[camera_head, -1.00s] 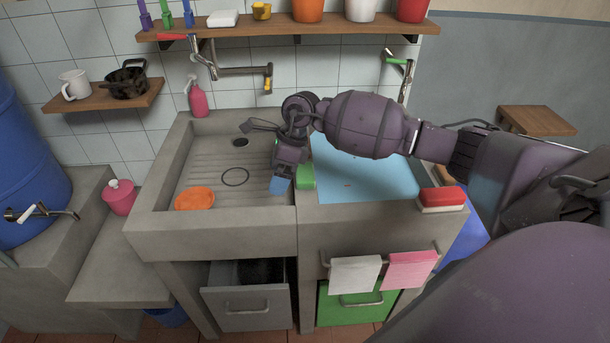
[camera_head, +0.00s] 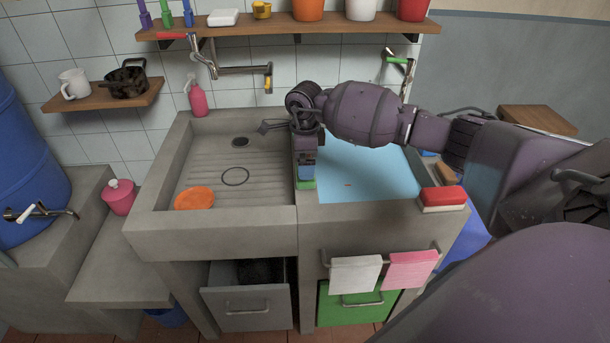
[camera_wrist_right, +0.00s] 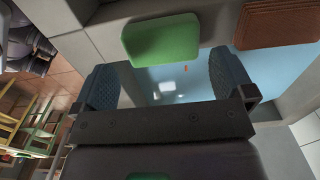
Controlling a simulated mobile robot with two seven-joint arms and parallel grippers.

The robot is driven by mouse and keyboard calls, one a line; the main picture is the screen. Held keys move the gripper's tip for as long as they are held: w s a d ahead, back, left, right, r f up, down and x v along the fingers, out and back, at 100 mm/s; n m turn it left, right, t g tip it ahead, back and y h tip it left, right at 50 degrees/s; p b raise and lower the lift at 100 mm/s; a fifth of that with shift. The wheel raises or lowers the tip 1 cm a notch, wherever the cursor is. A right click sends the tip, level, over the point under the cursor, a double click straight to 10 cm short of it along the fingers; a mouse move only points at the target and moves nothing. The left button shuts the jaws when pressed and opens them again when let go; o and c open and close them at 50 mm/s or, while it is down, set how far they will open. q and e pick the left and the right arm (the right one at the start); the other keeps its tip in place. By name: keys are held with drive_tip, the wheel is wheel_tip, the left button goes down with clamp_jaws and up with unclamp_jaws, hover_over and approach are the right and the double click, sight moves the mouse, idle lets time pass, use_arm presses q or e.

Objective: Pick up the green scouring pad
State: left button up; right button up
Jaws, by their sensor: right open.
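I cannot tell whether the fingertips touch the pad. My left gripper is not in view.
A red sponge (camera_head: 442,196) lies on the right rim. An orange object (camera_head: 194,198) is in the left basin. A brown block (camera_wrist_right: 278,22) shows in the right wrist view. A faucet (camera_head: 248,71) hangs behind.

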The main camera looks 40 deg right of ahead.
drive_tip(key=f, duration=0.4)
drive_tip(key=shift+w+a+f, duration=0.25)
drive_tip(key=shift+f, duration=0.15)
drive_tip(key=c, duration=0.6)
drive_tip(key=shift+r, duration=0.1)
wheel_tip(320, 180, up, 20)
drive_tip(key=shift+f+p, duration=0.1)
drive_tip(key=shift+p, duration=0.35)
